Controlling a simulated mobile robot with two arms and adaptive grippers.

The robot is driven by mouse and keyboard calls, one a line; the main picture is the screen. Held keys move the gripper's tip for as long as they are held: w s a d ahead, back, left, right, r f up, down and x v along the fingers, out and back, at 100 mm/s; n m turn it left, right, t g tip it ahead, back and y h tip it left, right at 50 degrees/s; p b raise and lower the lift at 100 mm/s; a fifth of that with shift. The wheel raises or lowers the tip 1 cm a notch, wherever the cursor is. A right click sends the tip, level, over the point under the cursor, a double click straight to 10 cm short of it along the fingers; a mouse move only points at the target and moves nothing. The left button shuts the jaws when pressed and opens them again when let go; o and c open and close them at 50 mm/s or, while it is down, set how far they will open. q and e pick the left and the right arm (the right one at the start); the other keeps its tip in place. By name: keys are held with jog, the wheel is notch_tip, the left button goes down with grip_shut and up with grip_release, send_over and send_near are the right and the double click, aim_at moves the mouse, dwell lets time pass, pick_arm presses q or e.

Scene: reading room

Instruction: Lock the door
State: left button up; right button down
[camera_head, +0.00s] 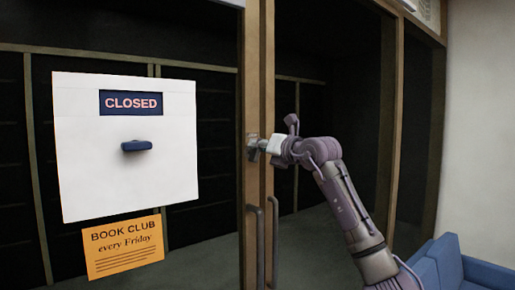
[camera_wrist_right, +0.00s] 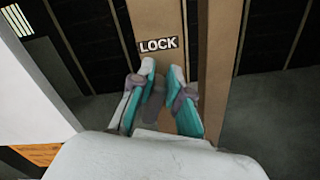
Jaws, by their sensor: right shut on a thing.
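The door (camera_head: 256,90) is a glass door with a wooden frame, and it stands closed as far as I can see. My right gripper (camera_head: 262,146) is at the door's edge stile, above the handles. In the right wrist view the gripper (camera_wrist_right: 164,75) has its two teal-sided fingers shut around a grey lock knob (camera_wrist_right: 153,104), which is mostly hidden by the fingers. A black LOCK label (camera_wrist_right: 158,44) is on the wood just beyond the fingertips. I cannot tell how far the knob is turned. My left gripper is not in view.
A white board with a CLOSED sign (camera_head: 130,103) and a blue slider knob (camera_head: 136,146) hangs at the left. An orange book club notice (camera_head: 123,246) is below it. Two vertical handles (camera_head: 261,240) are under my gripper. A blue seat (camera_head: 450,265) stands at the lower right.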

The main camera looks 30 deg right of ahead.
jog(key=m, duration=0.4)
jog(key=d+f+m+b, duration=0.1)
jog(key=m, duration=0.3)
jog(key=f+m, duration=0.1)
jog(key=m, duration=0.3)
jog(key=shift+d+f+m+b, duration=0.1)
jog(key=shift+d+m+b, duration=0.1)
jog(key=shift+m+b, duration=0.1)
dwell(0.4)
jog(key=c, duration=1.1)
grip_release()
jog(key=s, duration=0.8)
jog(key=s+d, duration=0.1)
jog(key=s, duration=0.3)
jog(key=shift+f, duration=0.1)
